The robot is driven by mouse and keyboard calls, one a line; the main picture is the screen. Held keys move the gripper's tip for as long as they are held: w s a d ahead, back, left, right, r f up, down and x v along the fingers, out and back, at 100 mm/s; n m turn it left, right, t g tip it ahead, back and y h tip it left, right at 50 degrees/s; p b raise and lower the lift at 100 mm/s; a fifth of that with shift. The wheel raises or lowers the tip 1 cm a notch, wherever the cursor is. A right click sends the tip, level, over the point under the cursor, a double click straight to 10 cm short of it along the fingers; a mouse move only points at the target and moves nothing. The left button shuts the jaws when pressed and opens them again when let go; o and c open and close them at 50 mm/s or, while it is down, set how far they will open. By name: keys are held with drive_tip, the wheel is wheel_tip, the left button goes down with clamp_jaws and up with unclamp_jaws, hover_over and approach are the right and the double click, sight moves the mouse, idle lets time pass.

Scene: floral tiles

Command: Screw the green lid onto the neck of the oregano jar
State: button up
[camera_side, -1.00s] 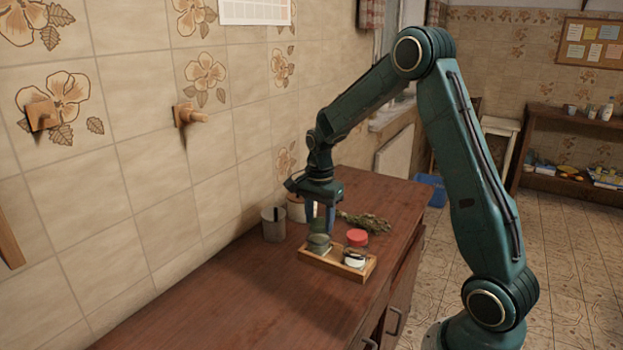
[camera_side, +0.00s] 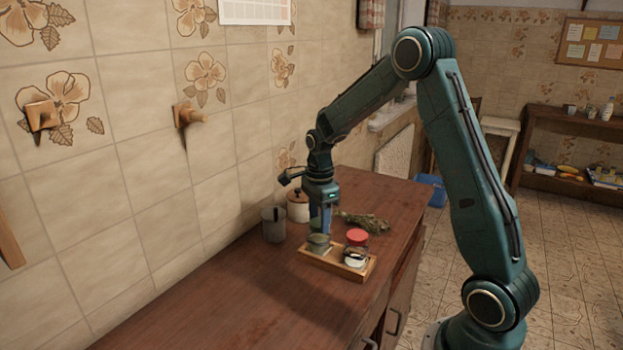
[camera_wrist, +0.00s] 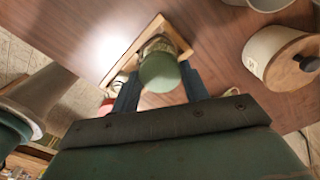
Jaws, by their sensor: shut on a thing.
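The green lid (camera_wrist: 160,73) is between my gripper's two blue fingers in the wrist view; my gripper (camera_wrist: 161,90) is shut on it. In the side view, my gripper (camera_side: 319,228) points straight down over the left end of the wooden tray (camera_side: 337,268). The oregano jar (camera_side: 319,246) stands upright there, directly under the fingers; its glass side also shows past the lid in the wrist view (camera_wrist: 158,45). The lid lines up over the jar's neck. The neck itself is hidden, and I cannot tell whether the lid touches it or how far it is turned.
A red-lidded jar (camera_side: 357,237) and another small jar (camera_side: 355,258) stand close by at the tray's right. Behind are a grey cup (camera_side: 273,225), a white canister with a wooden lid (camera_side: 298,207) and a dried herb bundle (camera_side: 365,222). The counter's front left is clear.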

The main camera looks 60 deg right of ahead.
drive_tip(key=o, duration=0.6)
drive_tip(key=shift+r, duration=0.1)
drive_tip(key=shift+r, duration=1.4)
drive_tip(key=o, duration=0.6)
drive_tip(key=shift+c, duration=0.2)
drive_tip(key=c, duration=0.5)
drive_tip(key=shift+n, duration=0.3)
